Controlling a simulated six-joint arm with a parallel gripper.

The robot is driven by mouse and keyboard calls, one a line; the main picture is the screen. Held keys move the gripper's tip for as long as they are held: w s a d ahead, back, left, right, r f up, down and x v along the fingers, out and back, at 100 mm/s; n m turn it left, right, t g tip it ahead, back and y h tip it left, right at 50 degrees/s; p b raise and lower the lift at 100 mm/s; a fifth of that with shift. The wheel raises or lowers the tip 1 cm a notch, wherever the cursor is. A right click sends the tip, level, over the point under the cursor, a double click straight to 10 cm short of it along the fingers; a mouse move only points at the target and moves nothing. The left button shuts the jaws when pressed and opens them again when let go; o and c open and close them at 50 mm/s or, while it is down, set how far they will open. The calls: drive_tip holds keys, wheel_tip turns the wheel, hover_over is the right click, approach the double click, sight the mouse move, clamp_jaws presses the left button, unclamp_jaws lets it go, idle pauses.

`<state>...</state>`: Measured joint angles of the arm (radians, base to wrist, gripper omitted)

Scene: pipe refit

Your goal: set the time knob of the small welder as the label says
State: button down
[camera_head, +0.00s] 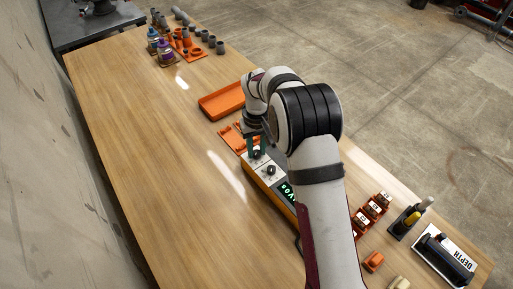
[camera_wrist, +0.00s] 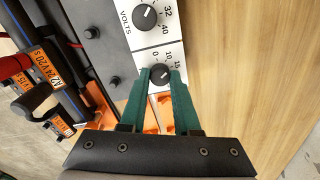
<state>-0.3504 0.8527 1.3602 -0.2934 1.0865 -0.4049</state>
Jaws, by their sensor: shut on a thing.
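The small welder (camera_head: 280,180) lies on the wooden table, with a pale panel, black knobs and a green-lit display. In the wrist view its panel (camera_wrist: 126,35) carries a black knob by the word VOLTS (camera_wrist: 145,17), with 32 and 40 beside it. Below it is the time knob (camera_wrist: 160,74), with 0, 10 and 15 readable around it. Its white pointer line slants up and right. The green fingers of my gripper (camera_wrist: 160,80) are shut on the time knob, one on each side. In the head view my gripper (camera_head: 255,148) is at the welder's far end.
Orange labels (camera_wrist: 47,66), one reading A2 24V 20s, sit on dark cables at left in the wrist view. An orange tray (camera_head: 222,101) lies beyond the welder. Bottles and grey pipe pieces stand at the far end. The table's left side is clear.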

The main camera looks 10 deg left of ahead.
sight(257, 152)
drive_tip(key=m, duration=1.2)
drive_tip(key=shift+m, duration=0.3)
idle(0.4)
drive_tip(key=c, duration=0.6)
unclamp_jaws()
wheel_tip(257, 152, up, 16)
drive_tip(key=shift+f, duration=0.1)
